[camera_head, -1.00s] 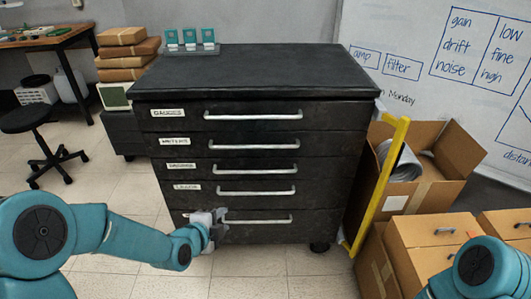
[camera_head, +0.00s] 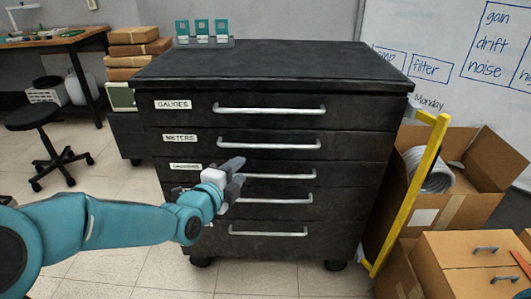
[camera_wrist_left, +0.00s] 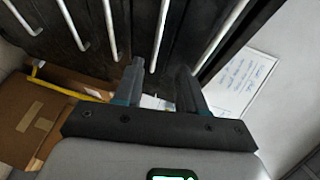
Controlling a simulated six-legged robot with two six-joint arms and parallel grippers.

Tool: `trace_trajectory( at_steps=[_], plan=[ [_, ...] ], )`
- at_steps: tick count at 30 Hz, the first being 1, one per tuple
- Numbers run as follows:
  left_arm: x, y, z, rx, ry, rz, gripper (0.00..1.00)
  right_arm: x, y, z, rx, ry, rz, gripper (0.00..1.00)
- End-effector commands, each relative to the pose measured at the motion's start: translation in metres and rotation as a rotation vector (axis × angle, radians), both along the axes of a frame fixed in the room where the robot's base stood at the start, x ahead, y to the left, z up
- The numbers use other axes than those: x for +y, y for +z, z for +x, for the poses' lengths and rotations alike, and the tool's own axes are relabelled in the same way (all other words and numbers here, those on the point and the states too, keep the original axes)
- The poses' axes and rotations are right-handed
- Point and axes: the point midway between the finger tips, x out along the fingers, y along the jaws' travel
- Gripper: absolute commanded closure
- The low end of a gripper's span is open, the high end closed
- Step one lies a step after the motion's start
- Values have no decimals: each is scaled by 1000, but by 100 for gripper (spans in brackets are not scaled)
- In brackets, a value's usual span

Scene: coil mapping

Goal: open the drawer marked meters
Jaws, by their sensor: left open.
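The drawer marked meters (camera_head: 185,146) is second from the top in a black cabinet, shut flush like the others. Its straight silver handle (camera_head: 270,145) is in plain view. My left gripper (camera_head: 236,172) is open and empty in front of the cabinet, overlapping the left part of the third drawer in the head view. In the left wrist view my gripper (camera_wrist_left: 160,68) points at the drawer fronts. The second handle from the right (camera_wrist_left: 160,35) lies beyond the gap between the fingertips, apart from them. My right gripper is out of view.
A yellow rail (camera_head: 410,195) stands on the cabinet's right side, beside open cardboard boxes (camera_head: 470,165). A black stool (camera_head: 30,120) and a wooden bench (camera_head: 60,38) are at the left. The floor before the cabinet looks clear.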

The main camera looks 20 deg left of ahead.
Motion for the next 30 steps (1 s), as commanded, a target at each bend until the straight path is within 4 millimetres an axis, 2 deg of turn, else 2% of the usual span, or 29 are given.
trace_trajectory(
  at_steps=[18, 24, 30],
  plan=[
    [-17, -24, 133, 1, -5, -1, 60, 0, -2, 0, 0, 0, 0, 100],
    [-19, -27, 153, 2, -5, -1, 60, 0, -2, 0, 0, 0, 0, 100],
    [-19, -28, 157, 2, -5, -1, 60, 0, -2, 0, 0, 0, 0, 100]
  ],
)
